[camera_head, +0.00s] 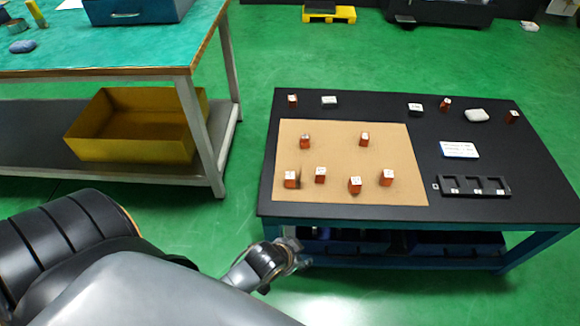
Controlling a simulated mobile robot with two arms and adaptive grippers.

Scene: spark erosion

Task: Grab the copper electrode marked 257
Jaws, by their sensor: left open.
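Several small copper electrodes with white marked tops stand on a tan mat (345,155) on the black table. Two are at the back, a left one (305,142) and a right one (364,140). The front ones run from the left (291,180) past two in the middle, (320,176) and (355,186), to the right (387,178). More copper pieces stand off the mat, at the back left (292,101), back right (445,104) and far right (513,117). The markings are too small to read, so I cannot tell which is 257. My left gripper (297,254) is open and empty, in front of the table's front edge.
A black slotted holder (475,192) and a white-and-blue card (459,149) lie right of the mat. A whitish lump (477,115) lies behind. A green-topped bench (120,55) with a yellow bin (135,125) underneath stands left. Green floor separates the tables.

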